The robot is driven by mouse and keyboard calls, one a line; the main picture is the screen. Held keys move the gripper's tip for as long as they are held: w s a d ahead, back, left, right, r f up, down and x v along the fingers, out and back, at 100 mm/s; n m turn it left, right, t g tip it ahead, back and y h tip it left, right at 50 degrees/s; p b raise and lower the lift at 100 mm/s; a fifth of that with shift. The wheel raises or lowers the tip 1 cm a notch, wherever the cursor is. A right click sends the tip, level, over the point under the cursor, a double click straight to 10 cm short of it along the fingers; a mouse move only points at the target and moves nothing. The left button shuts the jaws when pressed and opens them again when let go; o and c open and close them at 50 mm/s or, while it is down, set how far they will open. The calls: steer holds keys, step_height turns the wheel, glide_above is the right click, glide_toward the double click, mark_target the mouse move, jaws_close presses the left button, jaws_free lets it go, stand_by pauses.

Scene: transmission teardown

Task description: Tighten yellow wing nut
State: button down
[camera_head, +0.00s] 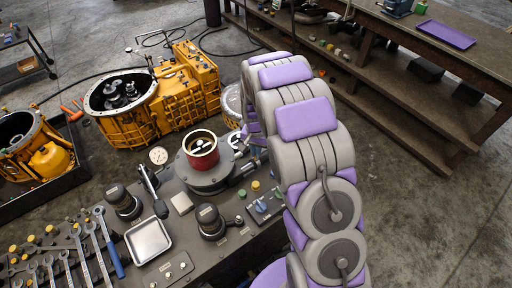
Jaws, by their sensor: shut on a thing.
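My grey and lavender arm rises at the right of the head view and bends away from me. Its far end is hidden behind its own links, so I cannot see my gripper or what is between its jaws. I cannot make out a yellow wing nut for certain. A small yellow round piece (255,185) sits on the dark bench (227,262), left of the arm. Next to it is a small panel (264,208) with blue knobs. Whether the yellow piece has wings is too small to tell.
A red-rimmed cylinder (202,155) on a grey round base stands mid-bench. A silver tray (148,241), wrenches (92,245) and dark cylindrical fixtures (124,203) lie nearby. A yellow transmission housing (180,95) stands behind. A wooden workbench (440,120) is at the right; bare floor lies between.

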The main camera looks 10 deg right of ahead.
steer(key=m, duration=0.1)
steer(key=m+p, duration=0.1)
steer(key=m, duration=0.1)
steer(key=shift+w+r+m, duration=0.15)
steer(key=shift+r+m, duration=0.1)
steer(key=shift+m, duration=0.15)
steer(key=shift+d+m+p, duration=0.1)
steer(key=shift+m+p, duration=0.8)
steer(key=shift+m, duration=0.8)
steer(key=c, duration=1.3)
jaws_free()
steer(key=shift+f, duration=0.2)
steer(key=shift+r, duration=0.1)
step_height(320, 180, up, 17)
steer(key=shift+r+p, duration=0.1)
steer(key=shift+p, duration=0.4)
steer(key=shift+s, duration=0.2)
